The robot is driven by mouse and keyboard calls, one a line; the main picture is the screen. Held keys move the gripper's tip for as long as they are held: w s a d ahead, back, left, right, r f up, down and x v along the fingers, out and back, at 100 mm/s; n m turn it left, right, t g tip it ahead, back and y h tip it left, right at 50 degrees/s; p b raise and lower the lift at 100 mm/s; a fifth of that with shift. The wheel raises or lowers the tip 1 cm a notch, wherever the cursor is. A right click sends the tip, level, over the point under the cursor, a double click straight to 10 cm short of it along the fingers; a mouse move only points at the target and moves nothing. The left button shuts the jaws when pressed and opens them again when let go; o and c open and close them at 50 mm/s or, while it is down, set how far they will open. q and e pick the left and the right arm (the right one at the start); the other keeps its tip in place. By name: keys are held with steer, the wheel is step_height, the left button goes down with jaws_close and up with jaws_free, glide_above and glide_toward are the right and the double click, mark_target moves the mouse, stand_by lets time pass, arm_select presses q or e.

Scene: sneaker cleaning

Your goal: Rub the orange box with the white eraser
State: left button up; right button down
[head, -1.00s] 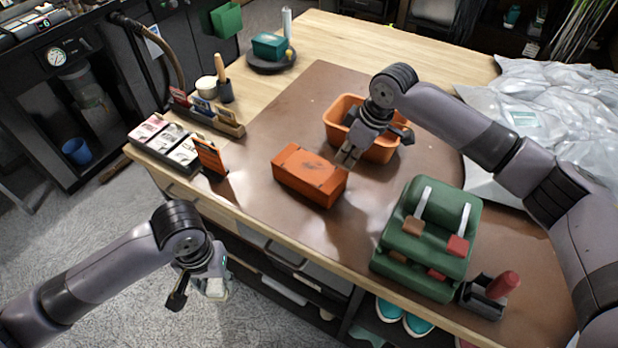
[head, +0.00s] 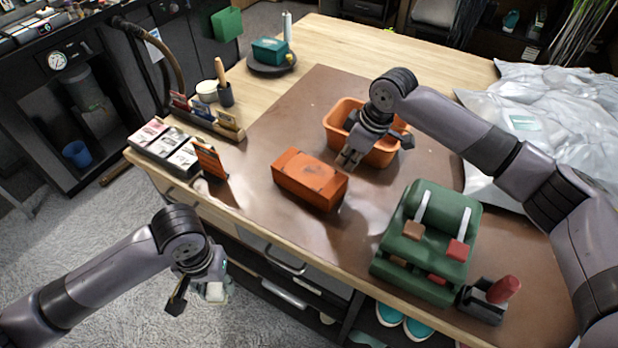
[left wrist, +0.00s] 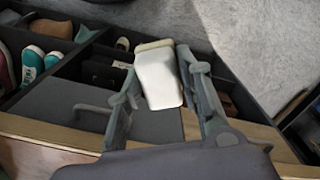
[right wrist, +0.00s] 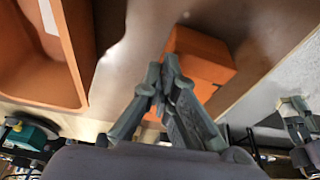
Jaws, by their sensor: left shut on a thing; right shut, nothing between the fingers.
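The orange box (head: 309,180) lies on the brown mat in the middle of the table, with dark smudges on its top. My left gripper (head: 201,296) is off the table's front edge, shut on the white eraser (left wrist: 159,78), which shows between the fingers in the left wrist view. In the head view the eraser (head: 216,292) is small and partly hidden. My right gripper (head: 347,158) is shut and empty, just behind the box's right end and in front of the orange bin. In the right wrist view the box (right wrist: 197,62) is partly hidden behind my right fingers.
The orange bin (head: 385,152) stands behind the box. A green holder (head: 425,240) with brushes or blocks stands at the front right. A card rack (head: 170,146) and a small orange sign (head: 210,160) stand at the left. Crumpled plastic (head: 560,110) covers the right side.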

mark_target(345, 176)
arm_select(q)
steer(key=shift+f+b, duration=0.45)
steer(key=shift+f, duration=0.05)
arm_select(e)
steer(key=shift+f, duration=3)
